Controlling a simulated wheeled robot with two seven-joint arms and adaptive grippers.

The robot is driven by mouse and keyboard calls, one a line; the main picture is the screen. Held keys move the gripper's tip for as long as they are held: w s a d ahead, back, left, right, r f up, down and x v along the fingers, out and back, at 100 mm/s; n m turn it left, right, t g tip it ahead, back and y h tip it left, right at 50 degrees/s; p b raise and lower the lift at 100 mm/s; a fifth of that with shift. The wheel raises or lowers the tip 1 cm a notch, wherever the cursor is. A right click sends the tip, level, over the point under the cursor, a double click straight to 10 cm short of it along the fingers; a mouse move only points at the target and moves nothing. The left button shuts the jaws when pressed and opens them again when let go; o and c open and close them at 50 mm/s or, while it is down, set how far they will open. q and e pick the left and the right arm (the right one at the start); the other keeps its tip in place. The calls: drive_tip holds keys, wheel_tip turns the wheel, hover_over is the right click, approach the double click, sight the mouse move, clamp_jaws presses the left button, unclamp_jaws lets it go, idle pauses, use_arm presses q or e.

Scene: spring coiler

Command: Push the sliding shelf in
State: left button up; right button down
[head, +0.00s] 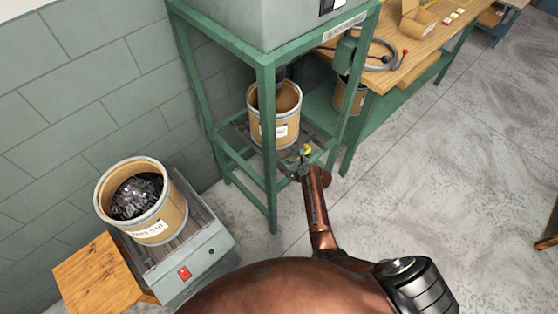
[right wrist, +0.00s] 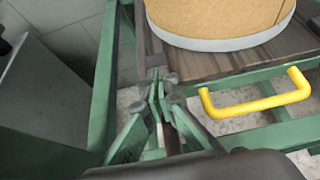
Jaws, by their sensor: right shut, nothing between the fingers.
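The sliding shelf (right wrist: 222,63) is a dark slatted wooden board low in a green metal stand (head: 268,190). A tan drum (head: 262,122) with a white label stands on it, and its grey-rimmed base (right wrist: 215,42) shows in the right wrist view. A yellow handle (right wrist: 258,104) sticks out from the shelf's front; it is small in the head view (head: 308,150). My right gripper (right wrist: 158,80) is shut and empty, its fingertips at the shelf's front edge, left of the handle. I cannot tell whether they touch. It also shows in the head view (head: 303,168). My left gripper is out of view.
A drum of dark metal parts (head: 137,190) stands on a grey roller unit (head: 196,262) at the left. A grey machine (head: 250,20) sits on the stand's top. A wooden workbench (head: 420,50) is behind at the right.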

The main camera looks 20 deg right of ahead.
drive_tip(key=p+v, duration=0.1)
drive_tip(key=v, duration=0.1)
drive_tip(key=p+v, duration=0.1)
drive_tip(key=v, duration=0.1)
drive_tip(key=d+f+v, duration=0.1)
drive_tip(key=v, duration=0.1)
drive_tip(key=shift+s+p, duration=0.25)
drive_tip(key=shift+p, duration=0.15)
drive_tip(key=p+v, duration=0.2)
drive_tip(key=v, duration=0.5)
drive_tip(key=shift+s+a+f, duration=0.2)
drive_tip(key=shift+a, duration=0.05)
